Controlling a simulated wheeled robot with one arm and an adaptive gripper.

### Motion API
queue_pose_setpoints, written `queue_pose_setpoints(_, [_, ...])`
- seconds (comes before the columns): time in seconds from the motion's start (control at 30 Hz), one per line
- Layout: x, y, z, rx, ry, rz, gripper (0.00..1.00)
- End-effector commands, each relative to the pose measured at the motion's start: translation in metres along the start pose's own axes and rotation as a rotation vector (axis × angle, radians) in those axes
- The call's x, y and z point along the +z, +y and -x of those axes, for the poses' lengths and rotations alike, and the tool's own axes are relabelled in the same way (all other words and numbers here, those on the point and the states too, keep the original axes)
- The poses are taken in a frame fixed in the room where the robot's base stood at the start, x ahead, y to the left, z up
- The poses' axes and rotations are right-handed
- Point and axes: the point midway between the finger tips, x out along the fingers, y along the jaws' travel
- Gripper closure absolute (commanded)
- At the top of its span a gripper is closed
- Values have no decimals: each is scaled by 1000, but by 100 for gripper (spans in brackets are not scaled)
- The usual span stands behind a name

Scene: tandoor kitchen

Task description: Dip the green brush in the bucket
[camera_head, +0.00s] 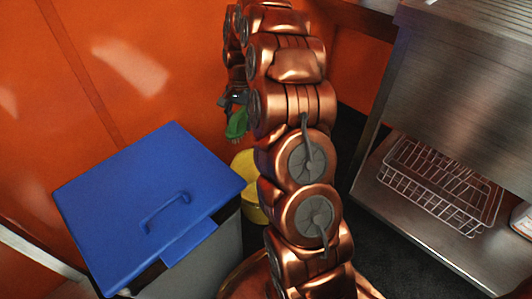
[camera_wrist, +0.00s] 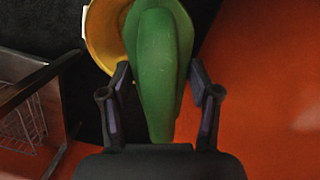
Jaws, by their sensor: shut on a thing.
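The green brush (camera_head: 237,124) is in my gripper (camera_head: 233,98), to the left of my arm in the head view, above the floor. In the wrist view the green brush (camera_wrist: 158,65) is between the two fingers of my gripper (camera_wrist: 160,95), which is shut on it. The yellow bucket (camera_head: 248,181) stands on the dark floor, partly hidden behind my arm and the blue lid. In the wrist view the bucket (camera_wrist: 100,38) lies beyond the brush, at the upper left, partly covered by it. The brush is above the bucket and appears apart from it.
A grey bin with a blue lid (camera_head: 115,185) stands left of the bucket, close to it. An orange wall (camera_head: 150,65) is behind. A steel counter (camera_head: 465,70) with wire racks (camera_head: 440,185) on its lower shelf stands at the right. Dark floor shows between.

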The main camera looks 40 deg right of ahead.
Motion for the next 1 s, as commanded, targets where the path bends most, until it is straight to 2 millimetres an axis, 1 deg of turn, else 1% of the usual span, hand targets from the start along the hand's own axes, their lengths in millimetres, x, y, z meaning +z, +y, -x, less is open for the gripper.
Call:
queue_pose_setpoints(0.03, [-11,12,-22,-21,-21,-114,66])
queue_pose_setpoints(0.1, [-20,27,-45,-49,-50,-279,66])
queue_pose_setpoints(0.2, [-32,46,-75,-96,-85,-498,66])
queue_pose_setpoints(0.33, [-41,65,-104,-154,-117,-721,66])
queue_pose_setpoints(0.4, [-45,71,-114,-177,-126,-803,66])
queue_pose_setpoints(0.53, [-48,77,-123,-203,-135,-884,66])
queue_pose_setpoints(0.77, [-50,78,-135,-208,-137,-904,66])
queue_pose_setpoints(1.0, [-53,78,-154,-207,-136,-901,66])
